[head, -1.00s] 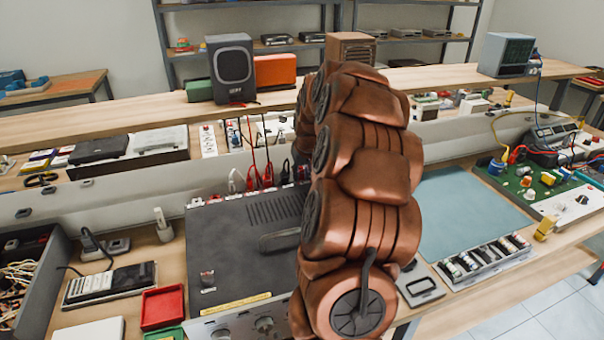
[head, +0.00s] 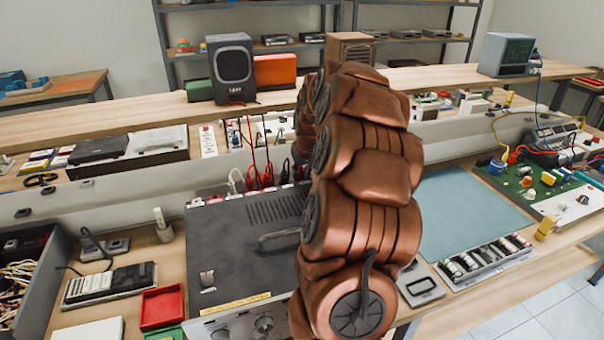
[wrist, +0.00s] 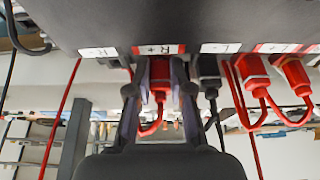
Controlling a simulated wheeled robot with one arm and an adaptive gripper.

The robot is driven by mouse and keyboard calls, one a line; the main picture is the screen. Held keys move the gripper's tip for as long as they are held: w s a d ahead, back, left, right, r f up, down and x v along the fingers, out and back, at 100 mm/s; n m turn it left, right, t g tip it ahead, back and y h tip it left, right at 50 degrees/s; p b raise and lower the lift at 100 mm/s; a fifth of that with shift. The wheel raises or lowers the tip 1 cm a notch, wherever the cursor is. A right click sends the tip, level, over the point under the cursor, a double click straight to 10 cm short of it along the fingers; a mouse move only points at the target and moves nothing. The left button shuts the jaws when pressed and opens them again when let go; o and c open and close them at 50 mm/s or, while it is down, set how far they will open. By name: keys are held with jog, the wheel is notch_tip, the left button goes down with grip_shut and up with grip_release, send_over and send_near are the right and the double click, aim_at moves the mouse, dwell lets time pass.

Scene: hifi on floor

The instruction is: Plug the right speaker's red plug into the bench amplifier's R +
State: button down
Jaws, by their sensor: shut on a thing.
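The bench amplifier (head: 240,225) is a dark flat box on the bench, left of my arm in the head view. In the wrist view its edge (wrist: 190,22) carries white and red terminal labels. My gripper (wrist: 160,82) is shut on a red plug (wrist: 160,78), with one finger on each side. The plug is upright at the R + label (wrist: 158,49), its top end at the amplifier's edge. I cannot tell how deep it sits. Its red cable loops below. In the head view my arm hides the gripper and this plug.
A black plug (wrist: 208,75) is close beside the right finger. More red plugs (wrist: 250,72) stand further right. A thin red cable (wrist: 62,120) hangs at left. A dark speaker (head: 231,68) and a wooden cabinet (head: 350,46), partly hidden by my arm, stand on the upper shelf.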

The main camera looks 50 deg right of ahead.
dwell(0.9)
jog(key=c, duration=1)
grip_release()
jog(key=shift+o, duration=0.2)
jog(key=w+v, duration=0.1)
jog(key=v, duration=1.5)
jog(key=shift+w+d+r+p, duration=0.2)
jog(key=shift+d+r+p, duration=0.2)
jog(key=shift+r, duration=0.25)
jog(key=shift+s, duration=0.1)
